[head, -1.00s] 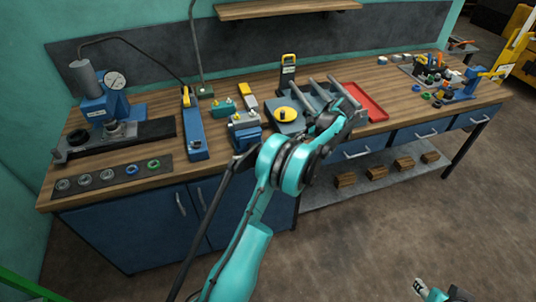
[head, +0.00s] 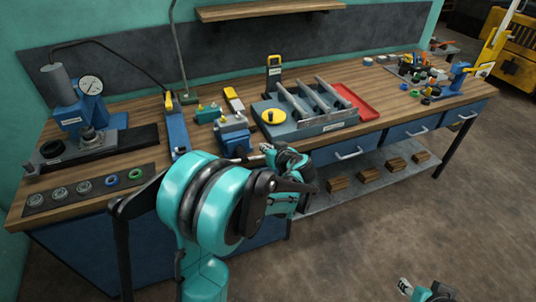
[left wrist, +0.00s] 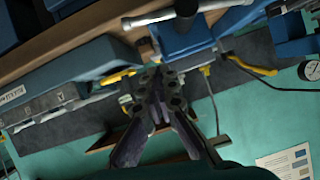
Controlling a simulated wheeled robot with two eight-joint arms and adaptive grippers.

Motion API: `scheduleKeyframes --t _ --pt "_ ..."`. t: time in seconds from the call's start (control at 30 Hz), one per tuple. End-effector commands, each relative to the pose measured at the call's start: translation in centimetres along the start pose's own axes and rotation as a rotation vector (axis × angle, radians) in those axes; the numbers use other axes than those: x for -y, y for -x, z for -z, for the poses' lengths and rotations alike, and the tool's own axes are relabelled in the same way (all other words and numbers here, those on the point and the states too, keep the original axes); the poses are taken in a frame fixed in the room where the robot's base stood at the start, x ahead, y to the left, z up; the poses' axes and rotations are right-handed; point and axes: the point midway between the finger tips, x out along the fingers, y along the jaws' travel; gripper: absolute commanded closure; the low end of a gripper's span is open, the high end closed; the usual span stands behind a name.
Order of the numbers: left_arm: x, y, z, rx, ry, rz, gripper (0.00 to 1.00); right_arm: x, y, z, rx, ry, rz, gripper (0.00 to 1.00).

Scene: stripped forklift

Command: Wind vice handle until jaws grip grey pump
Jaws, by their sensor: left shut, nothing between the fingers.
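The blue vice (head: 234,138) stands at the front edge of the bench, with a grey body that looks like the pump (head: 231,121) at its top. I cannot tell whether the jaws touch it. In the left wrist view the blue vice (left wrist: 186,38) is at the top, with its dark screw end and handle bar (left wrist: 208,8) across it. My left gripper (head: 266,149) is just right of the vice and low at the bench edge. In the left wrist view its fingers (left wrist: 160,78) are together and empty, apart from the handle. My right gripper (head: 420,290) shows partly at bottom right.
A grey fixture (head: 320,128) with bars and a yellow disc stands right of the vice, before a red tray (head: 355,100). A long blue tool (head: 177,130) is left. A gauge press (head: 85,115) is farther left. Drawers and a lower shelf (head: 340,207) lie below.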

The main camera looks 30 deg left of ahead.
Motion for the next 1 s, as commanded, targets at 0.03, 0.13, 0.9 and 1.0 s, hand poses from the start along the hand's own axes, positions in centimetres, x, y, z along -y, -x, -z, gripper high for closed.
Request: scheduleKeyframes --t 0.03,0.13,0.9,1.0 --pt "0.0 -1.4 -0.3 0.001 0.002 0.003 1.00 0.0 -0.6 -0.4 0.000 0.000 0.000 0.60" --pt "0.0 -3.6 -0.3 0.001 0.002 0.003 1.00 0.0 -1.1 -0.8 0.000 0.000 0.000 0.60" --pt "0.0 -5.5 -3.9 0.001 0.001 0.000 1.00 0.0 -2.8 -2.0 0.000 0.000 0.000 0.60" --pt "-0.1 -5.7 -4.6 0.001 0.001 0.000 1.00 0.0 -3.2 -2.3 0.000 0.000 0.000 0.60"
